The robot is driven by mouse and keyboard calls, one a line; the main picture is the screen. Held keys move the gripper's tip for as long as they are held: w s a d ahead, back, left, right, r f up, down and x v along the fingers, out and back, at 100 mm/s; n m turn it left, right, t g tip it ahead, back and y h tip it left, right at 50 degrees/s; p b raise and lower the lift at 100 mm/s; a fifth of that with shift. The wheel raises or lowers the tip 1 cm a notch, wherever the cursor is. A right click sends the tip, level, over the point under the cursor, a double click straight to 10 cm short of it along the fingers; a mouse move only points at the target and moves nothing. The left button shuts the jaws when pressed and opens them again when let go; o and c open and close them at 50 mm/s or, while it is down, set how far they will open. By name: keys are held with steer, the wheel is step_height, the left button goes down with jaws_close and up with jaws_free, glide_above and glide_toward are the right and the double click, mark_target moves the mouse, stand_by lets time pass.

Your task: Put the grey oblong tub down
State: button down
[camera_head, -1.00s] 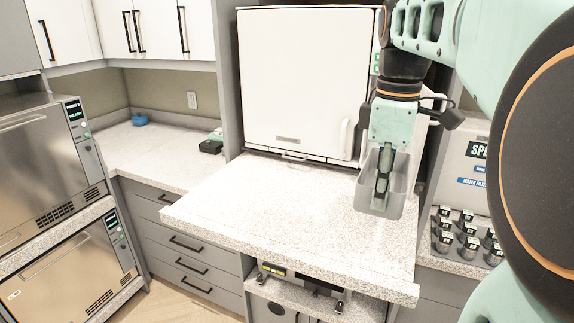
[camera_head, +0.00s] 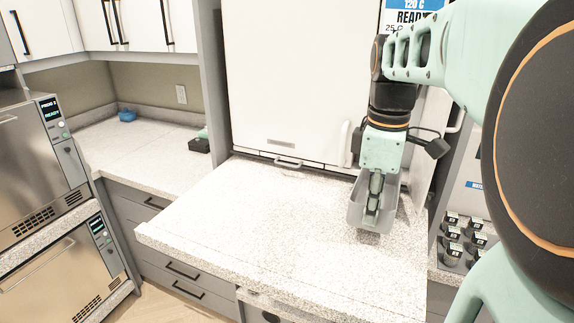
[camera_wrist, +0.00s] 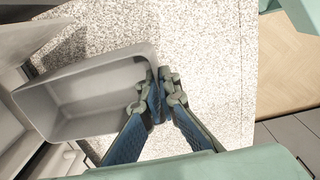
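The grey oblong tub (camera_head: 356,216) is at the right part of the speckled counter slab (camera_head: 260,225) in front of the white autoclave door. My gripper (camera_head: 372,212) points down at the tub, with its fingers closed on the tub's wall. In the wrist view the open, empty-looking tub (camera_wrist: 85,100) lies left of the fingers, and its right end wall runs between the fingertips (camera_wrist: 160,92). The tub is low over the slab; whether its base touches the slab I cannot tell.
The slab's left and front are clear. The large white door (camera_head: 290,80) with a low handle stands behind. Several small dark-capped jars (camera_head: 462,240) stand at right, beyond the slab's edge. A black box (camera_head: 199,145) and a blue item (camera_head: 127,115) lie on the back-left counter.

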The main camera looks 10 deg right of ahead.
mark_target(368, 229)
steer(key=shift+f, duration=1.85)
steer(key=shift+f, duration=0.2)
steer(key=c, duration=2.2)
jaws_free()
steer(key=shift+o, duration=0.2)
steer(key=shift+r, duration=0.1)
step_height(368, 229, up, 12)
steer(key=shift+a, duration=0.1)
